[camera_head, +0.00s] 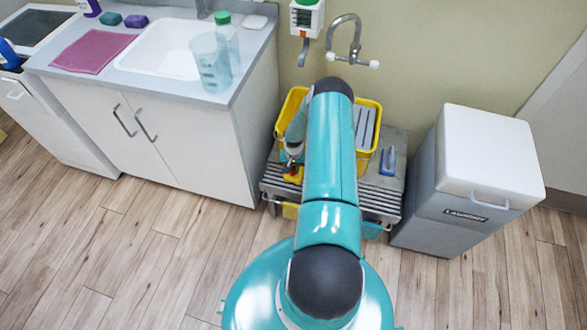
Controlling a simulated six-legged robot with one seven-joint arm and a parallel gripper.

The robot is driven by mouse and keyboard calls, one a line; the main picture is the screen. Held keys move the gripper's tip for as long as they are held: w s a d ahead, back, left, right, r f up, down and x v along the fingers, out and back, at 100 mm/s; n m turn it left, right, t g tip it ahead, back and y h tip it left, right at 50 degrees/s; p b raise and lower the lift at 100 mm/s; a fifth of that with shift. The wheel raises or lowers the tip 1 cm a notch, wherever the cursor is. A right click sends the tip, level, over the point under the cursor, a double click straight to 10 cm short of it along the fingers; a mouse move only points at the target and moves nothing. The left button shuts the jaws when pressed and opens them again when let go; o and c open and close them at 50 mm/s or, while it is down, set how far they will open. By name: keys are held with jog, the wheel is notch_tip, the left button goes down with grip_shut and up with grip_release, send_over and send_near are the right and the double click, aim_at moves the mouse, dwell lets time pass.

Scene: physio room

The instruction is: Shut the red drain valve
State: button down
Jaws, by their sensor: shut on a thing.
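The red drain valve (294,174) shows as a small red and yellow part at the front left of the slatted stand, by the yellow bucket (369,156). My gripper (292,163) comes down over it from above and is shut on it. The fingertips are small in the picture and partly cover the valve, so the exact angle of its handle cannot be told. My teal arm hides the middle of the bucket and part of the stand.
The slatted stand (386,196) holds the bucket and a blue-handled brush (388,162). A grey laundry bin with a white lid (489,155) stands close on the right. A sink cabinet (190,140) stands on the left. A wall tap (353,45) is behind. The wooden floor in front is clear.

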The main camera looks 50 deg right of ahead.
jog(key=n, duration=1.3)
jog(key=shift+w+n, duration=0.1)
jog(key=shift+n, duration=2.1)
jog(key=c, duration=1.3)
grip_release()
jog(key=shift+r, duration=0.2)
